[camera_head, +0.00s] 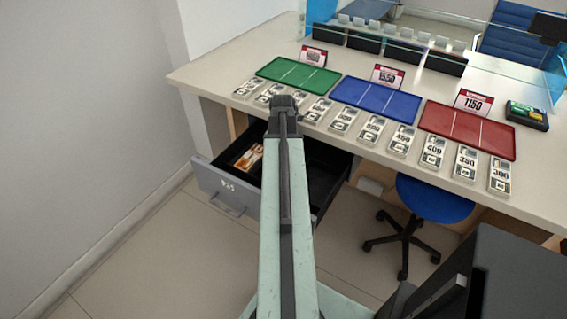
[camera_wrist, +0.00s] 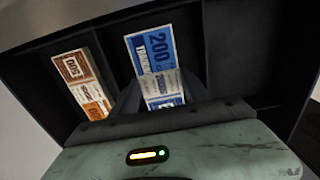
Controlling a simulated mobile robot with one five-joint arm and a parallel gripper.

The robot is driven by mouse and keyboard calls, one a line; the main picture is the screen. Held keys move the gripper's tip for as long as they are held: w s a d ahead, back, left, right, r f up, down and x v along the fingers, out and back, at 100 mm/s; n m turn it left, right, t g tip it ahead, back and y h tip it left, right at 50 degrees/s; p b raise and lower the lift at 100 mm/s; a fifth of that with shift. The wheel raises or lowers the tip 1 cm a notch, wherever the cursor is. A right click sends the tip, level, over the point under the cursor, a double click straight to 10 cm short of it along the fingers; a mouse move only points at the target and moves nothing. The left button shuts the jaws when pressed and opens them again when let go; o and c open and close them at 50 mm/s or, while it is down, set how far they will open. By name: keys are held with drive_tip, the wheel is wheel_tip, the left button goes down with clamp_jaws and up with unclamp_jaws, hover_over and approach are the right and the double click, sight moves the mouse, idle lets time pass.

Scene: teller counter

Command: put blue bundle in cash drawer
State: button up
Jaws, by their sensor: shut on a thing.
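The blue bundle (camera_wrist: 152,50), marked 200, is between the dark fingers of my gripper (camera_wrist: 158,88) in the wrist view. My gripper is shut on it, over the dark inside of the cash drawer (camera_wrist: 240,40). I cannot tell whether the bundle touches the drawer floor. The cash drawer also shows pulled open under the counter in the head view (camera_head: 234,196). There my arm hides the blue bundle and my fingers.
An orange bundle (camera_head: 249,158) lies in the drawer's left part; it also shows in the wrist view (camera_wrist: 82,80), left of the blue one. Green (camera_head: 298,75), blue (camera_head: 376,98) and red (camera_head: 467,130) trays sit on the counter. A blue stool (camera_head: 433,200) stands right of the drawer.

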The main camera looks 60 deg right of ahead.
drive_tip(key=shift+s+f+b, duration=0.1)
drive_tip(key=shift+f+b, duration=0.3)
drive_tip(key=shift+f, duration=0.2)
drive_tip(key=o, duration=1.6)
drive_tip(key=shift+r, duration=0.1)
drive_tip(key=shift+r, duration=0.1)
wheel_tip(320, 180, up, 13)
drive_tip(key=p, duration=1.3)
